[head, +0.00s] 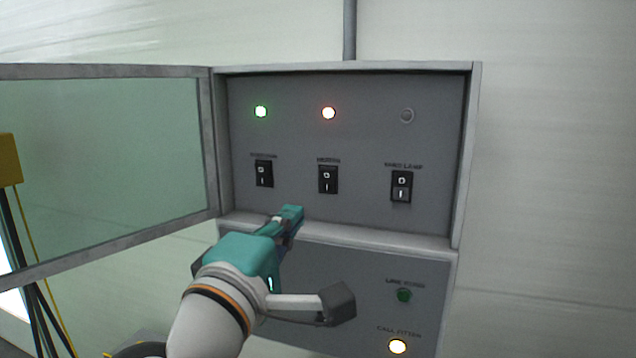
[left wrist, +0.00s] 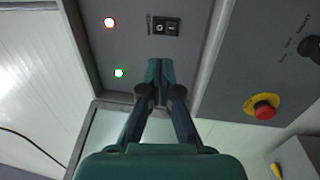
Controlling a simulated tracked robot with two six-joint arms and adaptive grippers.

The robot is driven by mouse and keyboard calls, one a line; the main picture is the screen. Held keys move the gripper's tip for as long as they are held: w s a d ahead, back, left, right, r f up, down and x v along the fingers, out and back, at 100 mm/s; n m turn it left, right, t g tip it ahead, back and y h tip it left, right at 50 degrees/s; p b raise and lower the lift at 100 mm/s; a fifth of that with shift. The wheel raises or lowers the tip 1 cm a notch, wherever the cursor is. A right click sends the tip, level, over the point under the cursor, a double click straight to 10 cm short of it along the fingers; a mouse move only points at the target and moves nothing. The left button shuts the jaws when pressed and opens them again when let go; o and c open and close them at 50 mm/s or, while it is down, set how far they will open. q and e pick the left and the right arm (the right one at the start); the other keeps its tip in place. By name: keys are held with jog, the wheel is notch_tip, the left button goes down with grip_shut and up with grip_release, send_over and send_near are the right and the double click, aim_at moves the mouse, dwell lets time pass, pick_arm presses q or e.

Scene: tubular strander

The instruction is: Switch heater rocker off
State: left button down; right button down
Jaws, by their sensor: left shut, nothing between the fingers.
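The heater rocker (head: 328,180) is a black switch marked 0 above and I below, in the middle of a row of three on the grey panel. The red-orange lamp (head: 328,113) above it is lit. In the left wrist view the heater rocker (left wrist: 166,27) lies beyond my fingertips, level with the red lamp (left wrist: 109,22). My left gripper (head: 292,213) is shut and empty, below and left of the heater rocker and apart from it. Its closed fingertips show in the left wrist view (left wrist: 160,68). My right gripper is not in view.
A left rocker (head: 264,173) under a lit green lamp (head: 261,112) and a right rocker (head: 401,186) under an unlit lamp (head: 407,116) flank it. The raised frame's lower ledge (head: 390,237) and open glazed door (head: 100,170) are nearby. A red mushroom button (left wrist: 264,109) sits on the lower panel.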

aim_at(325, 175)
pick_arm(q)
jog(key=p+x, duration=0.2)
jog(key=x, duration=0.9)
jog(key=shift+w+d, duration=0.1)
jog(key=shift+w, duration=0.2)
jog(key=r+p, duration=0.1)
jog(key=p, duration=0.3)
jog(key=shift+w+r+g, duration=0.15)
jog(key=shift+g, duration=0.25)
jog(key=shift+f+b, duration=0.35)
jog(key=shift+f, duration=0.05)
jog(key=shift+d, duration=0.15)
